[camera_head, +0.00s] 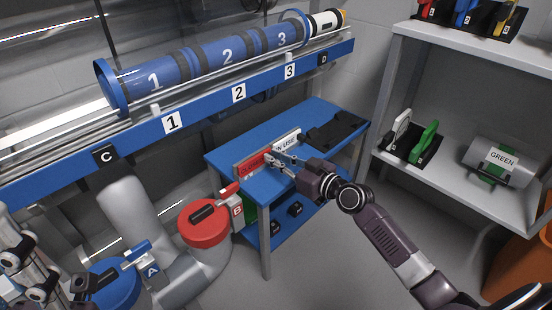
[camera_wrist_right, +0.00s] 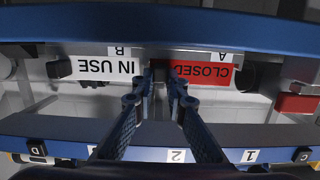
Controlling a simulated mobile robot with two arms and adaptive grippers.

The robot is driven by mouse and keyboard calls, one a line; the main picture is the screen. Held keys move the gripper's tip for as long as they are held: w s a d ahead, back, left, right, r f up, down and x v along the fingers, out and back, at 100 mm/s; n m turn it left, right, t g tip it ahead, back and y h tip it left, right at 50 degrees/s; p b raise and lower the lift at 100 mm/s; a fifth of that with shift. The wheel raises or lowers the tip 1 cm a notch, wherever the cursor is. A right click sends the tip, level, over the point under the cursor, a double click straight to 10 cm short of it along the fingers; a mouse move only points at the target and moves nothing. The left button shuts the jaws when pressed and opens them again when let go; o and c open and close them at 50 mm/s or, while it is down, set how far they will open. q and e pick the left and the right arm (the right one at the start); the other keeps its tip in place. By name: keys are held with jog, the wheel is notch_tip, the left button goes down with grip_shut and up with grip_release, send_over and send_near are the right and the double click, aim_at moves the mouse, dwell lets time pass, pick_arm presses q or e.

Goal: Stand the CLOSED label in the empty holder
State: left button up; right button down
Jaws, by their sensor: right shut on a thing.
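The red CLOSED label (camera_head: 250,168) is upright at the left part of the blue table's top. It also shows in the wrist view (camera_wrist_right: 205,72), with its lettering upside down there. My right gripper (camera_head: 274,161) is shut on the end of it nearest the white label; the fingertips show in the wrist view (camera_wrist_right: 161,88). The holder under the red label is largely hidden, so I cannot tell whether the label sits in it. The white IN USE label (camera_head: 287,140) stands close beside the gripper, also seen in the wrist view (camera_wrist_right: 98,67).
The blue table (camera_head: 318,110) has a black tray (camera_head: 338,128) at its far right. A blue rail with the numbered tube (camera_head: 225,56) runs behind. A red valve (camera_head: 204,221) stands left of the table. A grey shelf (camera_head: 460,171) with a green-banded canister (camera_head: 500,160) is at right.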

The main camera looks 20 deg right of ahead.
jog(key=shift+f, duration=0.15)
jog(key=c, duration=1.8)
grip_release()
jog(key=shift+c, duration=0.2)
jog(key=v, duration=1.2)
